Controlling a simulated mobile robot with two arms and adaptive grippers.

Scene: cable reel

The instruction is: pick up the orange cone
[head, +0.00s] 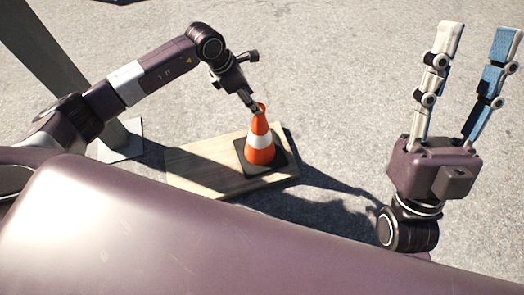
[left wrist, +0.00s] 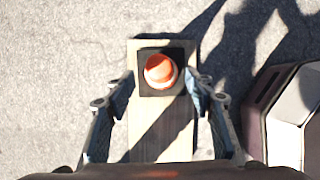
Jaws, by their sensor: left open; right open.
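The orange cone (head: 260,147) with a white band and a dark square base stands upright on a wooden board (head: 200,172). In the left wrist view the cone (left wrist: 160,71) is seen from above, centred ahead of the fingers. My left gripper (head: 253,104) is at the cone's top in the head view. It is open, with its two fingers (left wrist: 164,88) on either side of the cone in the left wrist view; I cannot tell whether they touch it. My right gripper (head: 482,40) is open, empty and pointing up at the right, away from the cone.
A grey post (head: 60,55) with a flat base plate (head: 120,148) stands at the left, close to my left arm. Grey pavement (head: 330,80) around the board is clear. Shadows fall across the board and ground.

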